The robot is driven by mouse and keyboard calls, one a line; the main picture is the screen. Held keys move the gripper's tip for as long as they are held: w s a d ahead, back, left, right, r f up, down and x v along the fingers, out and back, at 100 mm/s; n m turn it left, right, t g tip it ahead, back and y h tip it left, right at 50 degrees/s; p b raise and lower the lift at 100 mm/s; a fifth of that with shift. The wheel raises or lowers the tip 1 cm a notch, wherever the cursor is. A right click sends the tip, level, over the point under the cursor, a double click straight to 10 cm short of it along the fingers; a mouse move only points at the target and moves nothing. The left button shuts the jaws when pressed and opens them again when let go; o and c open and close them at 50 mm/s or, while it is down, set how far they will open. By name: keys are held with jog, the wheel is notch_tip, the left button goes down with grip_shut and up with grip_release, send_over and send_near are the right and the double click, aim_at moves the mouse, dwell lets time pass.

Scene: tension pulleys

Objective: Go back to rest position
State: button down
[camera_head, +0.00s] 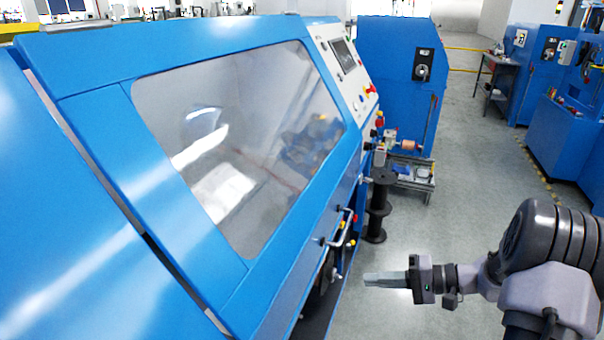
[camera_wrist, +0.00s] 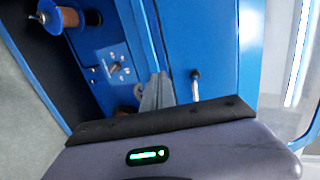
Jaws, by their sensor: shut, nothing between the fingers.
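My gripper (camera_head: 368,280) is in the lower right of the head view, at the end of my grey arm. Its fingers are together and point left toward the lower front of the big blue machine (camera_head: 95,110). It holds nothing, and a gap seems to lie between the fingertips and the machine. In the wrist view the closed fingers (camera_wrist: 157,92) show in front of the blue machine panel (camera_wrist: 205,45).
The machine has a clear window (camera_head: 250,130) and a handle (camera_head: 345,228) on its front. A black spool (camera_head: 378,205) stands on the floor beside it. More blue machines (camera_head: 400,70) stand behind and at the right. The grey floor (camera_head: 480,200) between them is mostly free.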

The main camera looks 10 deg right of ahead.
jog(key=s+a+r+n+g+h, duration=0.2)
jog(key=s+a+r+g+h, duration=0.15)
jog(key=s+a+r, duration=0.55)
jog(key=s+a+r+t+h, duration=0.1)
jog(key=s+a+r+h, duration=0.1)
jog(key=s, duration=0.2)
jog(key=s+a+r+t+h, duration=0.1)
jog(key=s+r+h, duration=0.1)
jog(key=s, duration=0.3)
jog(key=s+a+r+m+t+h, duration=0.1)
jog(key=s+a+h, duration=0.1)
jog(key=s, duration=0.3)
jog(key=shift+a+r+h, duration=0.35)
jog(key=shift+r+h, duration=0.05)
jog(key=shift+h, duration=0.35)
